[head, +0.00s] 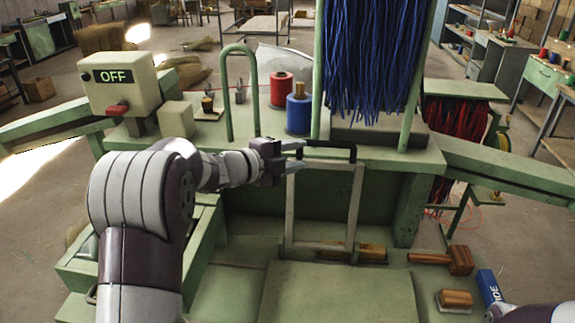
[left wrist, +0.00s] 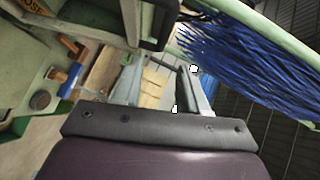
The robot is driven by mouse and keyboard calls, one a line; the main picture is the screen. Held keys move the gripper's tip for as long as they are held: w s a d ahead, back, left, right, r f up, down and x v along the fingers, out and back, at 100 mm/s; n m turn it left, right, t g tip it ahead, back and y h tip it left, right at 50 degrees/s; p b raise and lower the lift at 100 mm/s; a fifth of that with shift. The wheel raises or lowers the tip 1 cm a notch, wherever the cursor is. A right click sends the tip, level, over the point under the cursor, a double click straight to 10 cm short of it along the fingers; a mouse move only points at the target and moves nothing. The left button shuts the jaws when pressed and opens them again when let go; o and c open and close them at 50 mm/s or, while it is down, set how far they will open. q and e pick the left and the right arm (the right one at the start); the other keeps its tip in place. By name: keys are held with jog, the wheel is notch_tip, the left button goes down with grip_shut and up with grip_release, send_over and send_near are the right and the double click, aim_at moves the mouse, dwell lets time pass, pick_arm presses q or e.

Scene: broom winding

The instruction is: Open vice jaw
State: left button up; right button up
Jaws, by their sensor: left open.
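A pale upright frame (head: 290,215) with a black bar (head: 330,150) across its top stands at the front of the green machine. I cannot tell for sure which part is the vice jaw. My left gripper (head: 294,157) is open and empty at the left end of the black bar, its fingers pointing right toward it. I cannot tell whether they touch. In the left wrist view a dark bar (left wrist: 157,22) shows beyond my gripper (left wrist: 186,90), apart from the fingers. My right gripper is not clearly seen.
Blue bristles (head: 370,60) hang behind the frame. A red spool (head: 281,90) and a blue spool (head: 299,112) stand on the machine top near a green hoop (head: 228,85). The OFF switch box (head: 120,85) is at left. A wooden mallet (head: 455,260) lies at right.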

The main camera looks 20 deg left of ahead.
pick_arm(q)
jog(key=v, duration=0.2)
jog(key=shift+s+a+r, duration=0.1)
jog(key=shift+s+a, duration=0.05)
jog(key=shift+s, duration=0.15)
